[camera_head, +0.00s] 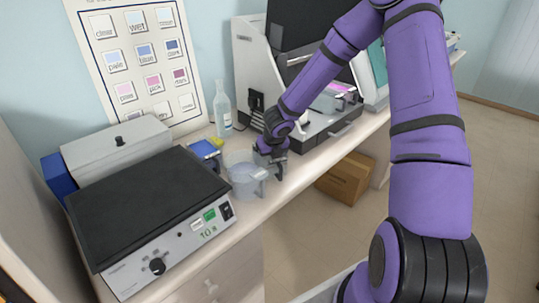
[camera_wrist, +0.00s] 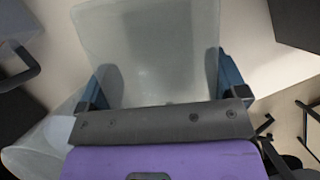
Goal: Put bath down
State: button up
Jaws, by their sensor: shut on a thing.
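A clear, see-through bath (camera_head: 246,180) is at the bench's front edge, right of the black-topped box. My gripper (camera_head: 270,163) is at its right side, reaching down from above. In the wrist view, the clear bath (camera_wrist: 150,45) fills the space between the two fingers, and my gripper (camera_wrist: 162,78) is shut on it. I cannot tell whether the bath's bottom touches the bench. A second clear, rounded vessel (camera_wrist: 42,140) shows at the lower left of the wrist view, close beside my gripper.
A black-topped box with dials (camera_head: 150,205) stands left on the bench (camera_head: 240,208). A blue-topped item (camera_head: 204,149) and a clear bottle (camera_head: 222,108) stand behind the bath. A large instrument (camera_head: 262,70) is at the right back. A cardboard box (camera_head: 345,178) sits below the bench.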

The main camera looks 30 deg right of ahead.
jog(key=shift+f, duration=0.1)
jog(key=o, duration=1.1)
